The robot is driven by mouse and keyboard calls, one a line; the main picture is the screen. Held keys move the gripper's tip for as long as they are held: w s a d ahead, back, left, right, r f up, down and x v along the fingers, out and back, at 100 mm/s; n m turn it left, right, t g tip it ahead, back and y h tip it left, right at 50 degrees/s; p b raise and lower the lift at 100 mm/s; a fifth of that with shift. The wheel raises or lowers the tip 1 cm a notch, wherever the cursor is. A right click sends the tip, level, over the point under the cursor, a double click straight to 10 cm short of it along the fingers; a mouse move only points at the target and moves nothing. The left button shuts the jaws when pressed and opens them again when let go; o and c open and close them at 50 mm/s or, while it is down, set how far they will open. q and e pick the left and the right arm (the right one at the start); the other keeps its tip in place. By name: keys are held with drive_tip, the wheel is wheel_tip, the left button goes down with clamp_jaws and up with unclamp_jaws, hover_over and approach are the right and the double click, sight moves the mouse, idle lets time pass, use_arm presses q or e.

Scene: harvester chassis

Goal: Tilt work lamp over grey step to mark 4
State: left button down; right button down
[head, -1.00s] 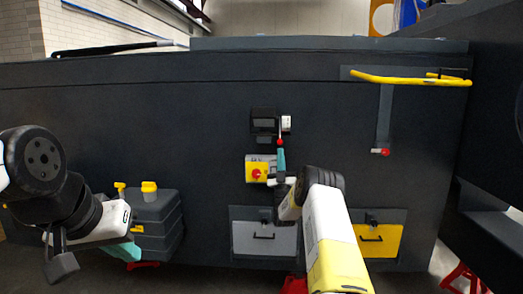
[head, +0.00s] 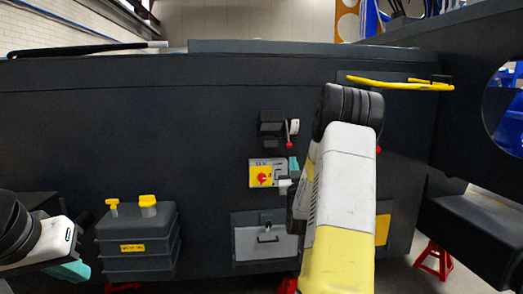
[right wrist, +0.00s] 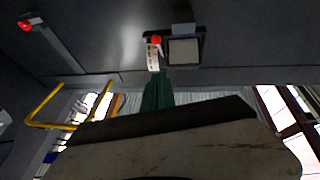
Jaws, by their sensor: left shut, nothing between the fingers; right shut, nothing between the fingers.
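The work lamp (head: 271,125) is a small dark box on the chassis wall, above the grey step panel (head: 247,240). A white mark plate (head: 295,127) is at its right, with a lever ending in a red knob (head: 290,145) that hangs down. The right wrist view shows the lamp (right wrist: 184,51), red knob (right wrist: 156,39) and plate (right wrist: 153,58); the marks are too small to read. My right gripper (head: 293,163) is shut and empty, its teal fingers just below the knob, apparently apart from it. My left gripper (head: 74,270) is shut and empty at lower left.
A yellow switch box with a red knob (head: 262,176) sits close to the right gripper's left. A yellow rail (head: 400,83) juts out at upper right. A dark grey case (head: 138,245) with yellow caps stands near my left gripper. A yellow panel (head: 382,230) is partly hidden by my arm.

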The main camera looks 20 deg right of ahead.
sight(289, 147)
drive_tip(key=w+f+x, duration=0.1)
drive_tip(key=f+x, duration=0.1)
drive_tip(key=x, duration=1)
drive_tip(key=shift+w+d+f, duration=0.15)
drive_tip(key=shift+w+d, duration=0.1)
drive_tip(key=shift+d, duration=0.2)
drive_tip(key=shift+w+d+f, duration=0.25)
drive_tip(key=shift+w+f, duration=0.35)
drive_tip(key=shift+w, duration=0.2)
drive_tip(key=shift+s+r, duration=0.1)
drive_tip(key=shift+s, duration=0.05)
